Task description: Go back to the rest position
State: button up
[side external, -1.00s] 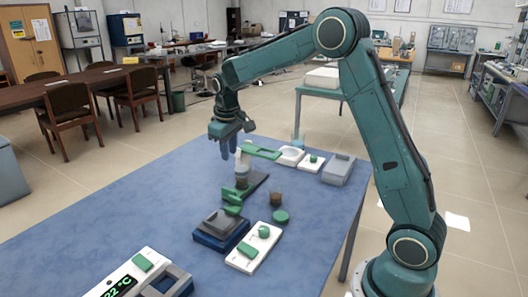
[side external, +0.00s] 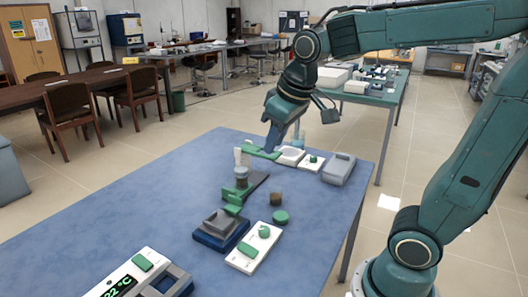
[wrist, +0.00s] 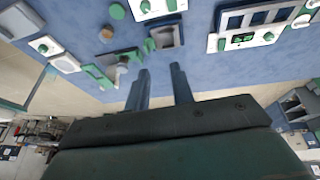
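My gripper (side external: 270,140) is above the far part of the blue table (side external: 150,205) in the side external view, its fingers pointing down. From that angle it overlaps the green arm piece of a small stand, and I cannot tell the gap between them. In the wrist view my gripper (wrist: 160,70) shows two blue-grey fingers spread apart with nothing between them. The table lies beyond the fingertips there, with its edge crossing behind them.
On the table are a dark-based stand (side external: 258,181) with a jar (side external: 241,177), a brown vial (side external: 276,198), a green disc (side external: 281,217), white green-knobbed panels (side external: 246,260), a grey-topped blue block (side external: 220,229), a grey box (side external: 338,170) and a 22 °C display unit (side external: 125,285). The left tabletop is clear.

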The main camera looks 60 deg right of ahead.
jog(key=s+a+f+t, duration=0.1)
jog(key=s+a+f, duration=0.1)
jog(key=s, duration=1)
jog(key=shift+a+f+y, duration=0.2)
jog(key=shift+a+y, duration=0.2)
jog(key=shift+a, duration=0.3)
